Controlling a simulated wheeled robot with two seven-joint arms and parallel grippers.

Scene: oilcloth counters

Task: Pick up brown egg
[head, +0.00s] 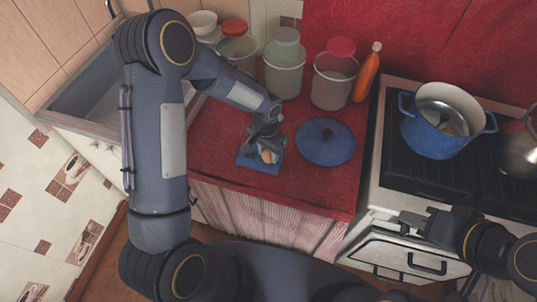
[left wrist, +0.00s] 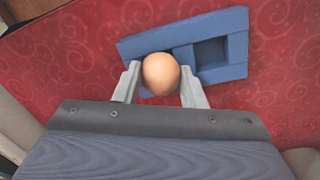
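The brown egg (left wrist: 161,73) sits over the left compartment of a blue holder (left wrist: 222,22) in the left wrist view. The holder's right compartment is empty. My left gripper (left wrist: 160,84) has one finger on each side of the egg, with no clear gap at either side. In the head view the egg (head: 267,156) shows below my left gripper (head: 267,148), on the blue holder (head: 258,166). The egg's underside is hidden. My right gripper (head: 411,223) is away to the right, in front of the stove, with nothing visible in it.
A blue lid (head: 325,141) lies right of the holder on the red counter (head: 217,125). A blue pot (head: 440,135) is on the stove at the right. A sink (head: 95,85) is at the left.

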